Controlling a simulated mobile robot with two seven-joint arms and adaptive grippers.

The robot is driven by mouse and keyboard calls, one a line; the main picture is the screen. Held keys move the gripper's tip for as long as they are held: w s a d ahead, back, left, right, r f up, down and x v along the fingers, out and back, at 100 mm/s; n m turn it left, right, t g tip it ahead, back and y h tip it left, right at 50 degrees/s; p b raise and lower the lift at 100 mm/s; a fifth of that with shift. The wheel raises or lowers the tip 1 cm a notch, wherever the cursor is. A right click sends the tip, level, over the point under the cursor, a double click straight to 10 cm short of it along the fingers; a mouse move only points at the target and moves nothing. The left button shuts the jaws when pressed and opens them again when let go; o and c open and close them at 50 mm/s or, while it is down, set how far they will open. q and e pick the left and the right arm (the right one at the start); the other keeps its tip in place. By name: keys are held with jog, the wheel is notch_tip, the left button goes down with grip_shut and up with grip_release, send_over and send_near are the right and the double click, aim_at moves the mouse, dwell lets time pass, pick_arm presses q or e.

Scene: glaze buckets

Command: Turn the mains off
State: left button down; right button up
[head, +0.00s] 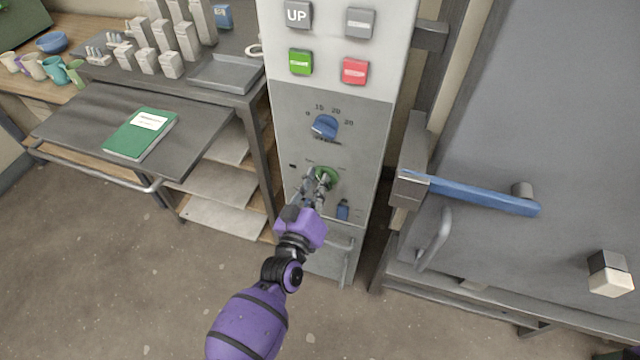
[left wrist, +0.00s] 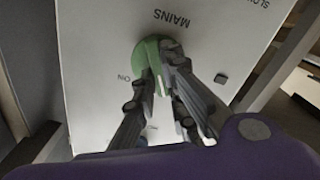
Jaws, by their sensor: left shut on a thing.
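The mains switch is a green rotary knob (head: 327,177) low on the grey control panel (head: 350,215), below the blue dial. In the left wrist view the green knob (left wrist: 148,56) sits under the word MAINS, with ON printed beside it. My left gripper (head: 321,178) is at the knob, and its two fingers (left wrist: 163,72) are closed around the knob's raised grip. The fingers hide part of the knob and some of the lettering around it.
Above are a blue dial (head: 325,127), a green button (head: 300,62), a red button (head: 355,71) and an UP button (head: 297,14). A blue-handled door latch (head: 480,194) stands right; a bench with a green book (head: 140,133) left.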

pick_arm(q)
jog(key=n, duration=0.3)
jog(key=shift+a+f, duration=0.1)
jog(key=shift+f, duration=0.1)
dwell(0.6)
jog(key=c, duration=1.8)
grip_release()
jog(key=shift+r, duration=0.1)
jog(key=v, duration=1.2)
